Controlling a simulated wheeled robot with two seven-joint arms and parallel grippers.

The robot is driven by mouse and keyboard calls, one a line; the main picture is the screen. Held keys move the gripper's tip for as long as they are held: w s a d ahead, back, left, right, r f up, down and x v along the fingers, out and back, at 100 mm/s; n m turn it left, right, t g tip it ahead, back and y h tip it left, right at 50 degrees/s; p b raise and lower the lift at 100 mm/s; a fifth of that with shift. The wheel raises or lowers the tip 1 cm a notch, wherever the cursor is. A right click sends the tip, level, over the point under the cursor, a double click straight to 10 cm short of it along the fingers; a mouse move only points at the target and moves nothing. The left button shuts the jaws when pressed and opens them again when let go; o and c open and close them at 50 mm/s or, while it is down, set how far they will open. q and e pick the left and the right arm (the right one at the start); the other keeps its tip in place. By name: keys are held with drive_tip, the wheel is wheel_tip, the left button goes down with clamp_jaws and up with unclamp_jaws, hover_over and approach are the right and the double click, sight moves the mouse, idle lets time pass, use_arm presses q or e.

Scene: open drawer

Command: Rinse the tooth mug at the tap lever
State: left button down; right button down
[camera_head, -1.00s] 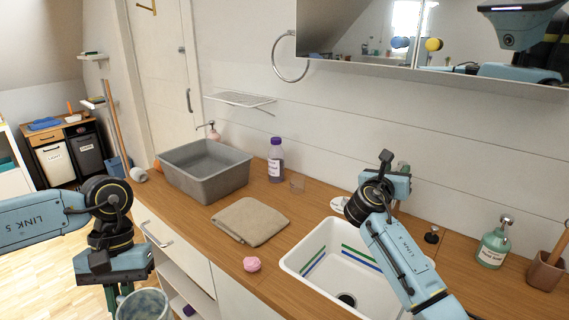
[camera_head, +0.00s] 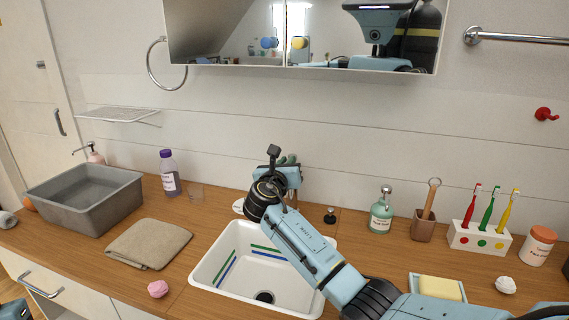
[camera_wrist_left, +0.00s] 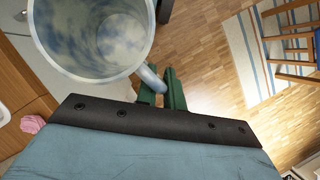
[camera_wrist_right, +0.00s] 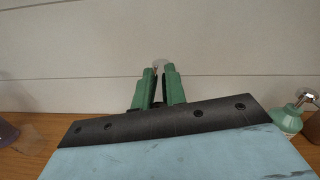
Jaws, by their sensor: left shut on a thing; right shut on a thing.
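The tooth mug (camera_wrist_left: 105,45) shows large in the left wrist view, pale with a cloudy blue-grey inside; I see into its open mouth. My left gripper (camera_wrist_left: 162,88) is shut on its handle. In the head view the mug and left gripper are out of frame. My right gripper (camera_head: 290,161) is behind the white sink basin (camera_head: 243,283); it also shows in the right wrist view (camera_wrist_right: 159,82). Its green fingers are closed together at a small pale rounded piece (camera_wrist_right: 160,64), seemingly the tap lever. The fingers and arm hide most of the tap.
A grey tub (camera_head: 85,197), folded cloth (camera_head: 148,244), pink lump (camera_head: 158,289) and purple-capped bottle (camera_head: 170,175) are left of the sink. A soap bottle (camera_head: 381,212), brown cup (camera_head: 423,228), toothbrush holder (camera_head: 478,238) and soap dish (camera_head: 440,287) are to its right.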

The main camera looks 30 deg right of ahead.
use_arm(q)
wheel_tip(320, 180, up, 8)
drive_tip(key=p, duration=0.7)
drive_tip(key=shift+p, duration=0.3)
drive_tip(key=shift+r+p, duration=0.55)
drive_tip(key=shift+p, duration=0.05)
use_arm(e)
drive_tip(key=n+t+y, duration=0.1)
drive_tip(key=y, duration=0.1)
drive_tip(key=s+d+n+t+y, duration=0.1)
drive_tip(key=n+t, duration=0.1)
drive_tip(key=shift+d+y, duration=0.1)
drive_tip(key=shift+y, duration=0.3)
drive_tip(key=c, duration=1.4)
unclamp_jaws()
drive_tip(key=shift+c, duration=0.2)
drive_tip(key=shift+s, duration=0.15)
